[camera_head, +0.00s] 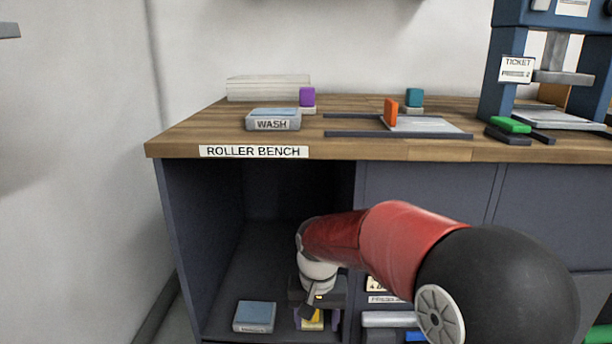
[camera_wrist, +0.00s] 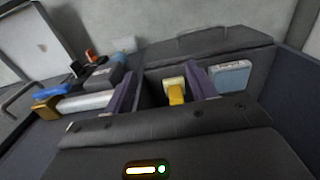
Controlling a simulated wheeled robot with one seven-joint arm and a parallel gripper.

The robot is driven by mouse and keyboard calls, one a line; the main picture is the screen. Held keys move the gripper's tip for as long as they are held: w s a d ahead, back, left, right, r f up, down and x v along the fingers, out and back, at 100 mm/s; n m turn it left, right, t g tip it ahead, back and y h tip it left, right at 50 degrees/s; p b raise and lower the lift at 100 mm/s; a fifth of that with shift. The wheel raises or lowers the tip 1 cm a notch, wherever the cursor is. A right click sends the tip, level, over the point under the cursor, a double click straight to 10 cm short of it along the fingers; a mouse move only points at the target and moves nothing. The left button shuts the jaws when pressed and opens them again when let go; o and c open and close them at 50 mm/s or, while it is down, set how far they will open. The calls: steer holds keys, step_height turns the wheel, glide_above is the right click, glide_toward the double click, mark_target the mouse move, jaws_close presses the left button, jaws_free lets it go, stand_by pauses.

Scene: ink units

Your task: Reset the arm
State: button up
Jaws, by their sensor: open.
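My arm reaches down into the open compartment under the roller bench. My gripper (camera_head: 316,316) is low in that compartment, and its tips are partly hidden. In the wrist view my gripper (camera_wrist: 162,84) has its two purple fingers spread apart. A yellow block with a pale top (camera_wrist: 176,93) shows between the fingers, apart from both. It also shows as yellow in the head view (camera_head: 313,322), partly hidden by my gripper. A blue labelled box (camera_head: 254,317) lies on the compartment floor to the left, and it shows in the wrist view (camera_wrist: 231,76).
The wooden bench top (camera_head: 190,142) overhangs the compartment. It bears a WASH box (camera_head: 273,124), a purple block (camera_head: 307,97), an orange-handled piece (camera_head: 391,112) and a teal block (camera_head: 413,97). A blue press (camera_head: 505,75) stands right. Labelled items (camera_head: 385,319) lie right of my gripper.

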steer(key=s+d+r+t+p, duration=0.2)
steer(key=s+d+r+p, duration=0.2)
steer(key=s+d+r, duration=0.2)
steer(key=s+d+r+t+p, duration=0.3)
steer(key=s+d+r, duration=0.4)
steer(key=s+r, duration=0.4)
steer(key=shift+s+r+p, duration=0.3)
steer(key=shift+s+p, duration=0.05)
steer(key=shift+s, duration=0.9)
steer(key=shift+o, duration=0.3)
steer(key=shift+d, duration=0.1)
